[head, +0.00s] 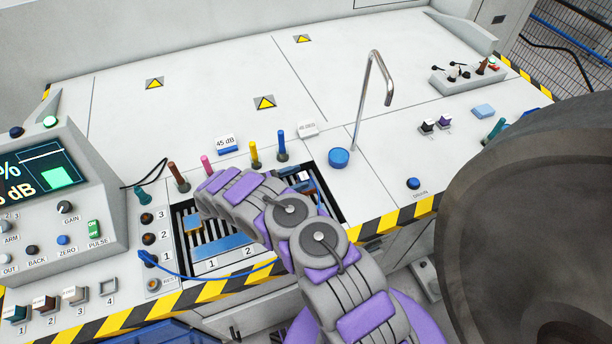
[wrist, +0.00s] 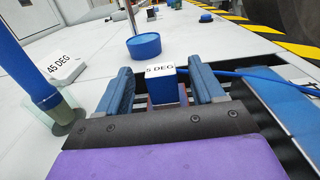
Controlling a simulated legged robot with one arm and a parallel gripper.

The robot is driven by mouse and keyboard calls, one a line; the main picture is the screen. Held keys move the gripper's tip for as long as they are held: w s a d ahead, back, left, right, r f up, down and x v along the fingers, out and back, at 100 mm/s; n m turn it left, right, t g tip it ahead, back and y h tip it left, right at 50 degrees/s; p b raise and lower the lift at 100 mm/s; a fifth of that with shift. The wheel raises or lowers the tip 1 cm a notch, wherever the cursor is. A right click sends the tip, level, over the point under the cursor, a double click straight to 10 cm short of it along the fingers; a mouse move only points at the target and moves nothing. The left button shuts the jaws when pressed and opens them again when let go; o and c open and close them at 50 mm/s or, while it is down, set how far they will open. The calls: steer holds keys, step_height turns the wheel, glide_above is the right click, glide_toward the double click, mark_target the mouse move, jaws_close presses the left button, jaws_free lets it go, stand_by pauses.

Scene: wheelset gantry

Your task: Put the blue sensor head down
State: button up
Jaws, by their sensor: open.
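The blue sensor head (wrist: 163,93), a small block with a white top lettered "5 DEG", stands between the fingers of my gripper (wrist: 157,72) in the wrist view. My gripper is open, with a gap showing on each side of the block. A blue cable (wrist: 245,74) runs off to the right. The head's foot is low among dark slats and partly hidden by my gripper. In the head view its white top (head: 304,176) shows at the right end of the slatted tray (head: 341,213), where my arm covers much of the tray.
A blue round knob (wrist: 144,46) lies just beyond the fingers. A blue post (wrist: 25,65) and a white "45 DEG" block (wrist: 66,71) stand to the left. In the head view a bent metal pipe (head: 364,95) rises behind.

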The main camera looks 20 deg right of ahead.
steer(key=a+b, duration=0.2)
steer(key=a, duration=0.5)
steer(key=shift+a, duration=0.1)
steer(key=s+d+r+m+g+y, duration=0.25)
steer(key=d+r+m, duration=0.2)
steer(key=r, duration=0.45)
steer(key=s+d+r+m+g+y, duration=0.2)
steer(key=s+d+r+m+g, duration=0.15)
steer(key=d+r, duration=0.45)
steer(key=s+r+m+y, duration=0.4)
steer(key=s+r+y, duration=0.1)
steer(key=s+r, duration=0.6)
steer(key=s+a+m+t+y, duration=0.2)
steer(key=s+a, duration=0.4)
steer(key=s, duration=0.5)
steer(key=s+a+r+m+t+y, duration=0.1)
steer(key=s+a+m+y, duration=0.3)
steer(key=s, duration=0.8)
steer(key=a+t+y, duration=0.1)
steer(key=y, duration=0.1)
steer(key=shift+a+y, duration=0.35)
